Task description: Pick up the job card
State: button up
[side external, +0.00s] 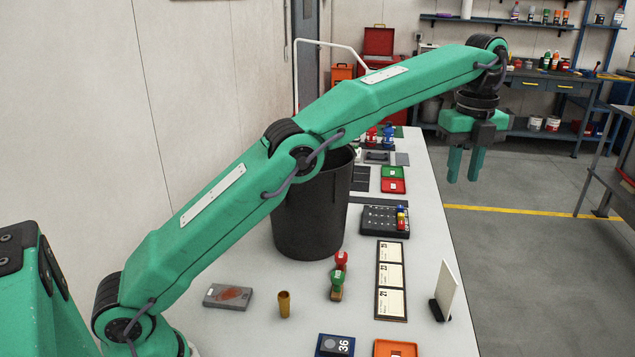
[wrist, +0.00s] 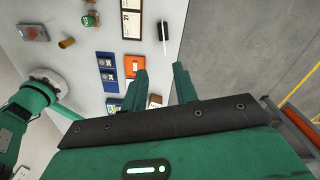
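A plain white card (side external: 447,289), which looks like the job card, stands upright and slightly tilted in a small black holder (side external: 438,311) near the right edge of the bench. In the wrist view the card (wrist: 165,32) shows nearly edge-on, ahead of the fingers. My gripper (side external: 464,180) is high in the air, beyond the card and to the right of the bench, with its green fingers pointing down. The fingers are apart with nothing between them; the wrist view shows the same gap (wrist: 160,69). The gripper touches nothing.
A rack with several printed cards (side external: 391,280) lies left of the white card. Red and green stamps (side external: 338,277), a brass cup (side external: 284,304), a black bin (side external: 311,210) and a blue box (side external: 335,345) share the bench. Bare bench surrounds the card holder.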

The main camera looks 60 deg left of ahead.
notch_tip(320, 180, down, 22)
jog(key=d+m, duration=0.1)
jog(key=shift+s+d+f, duration=0.2)
jog(key=shift+d, duration=0.1)
dwell(0.6)
send_over(440, 308)
jog(key=shift+w+f, duration=0.1)
jog(key=shift+f, duration=2.5)
grip_shut()
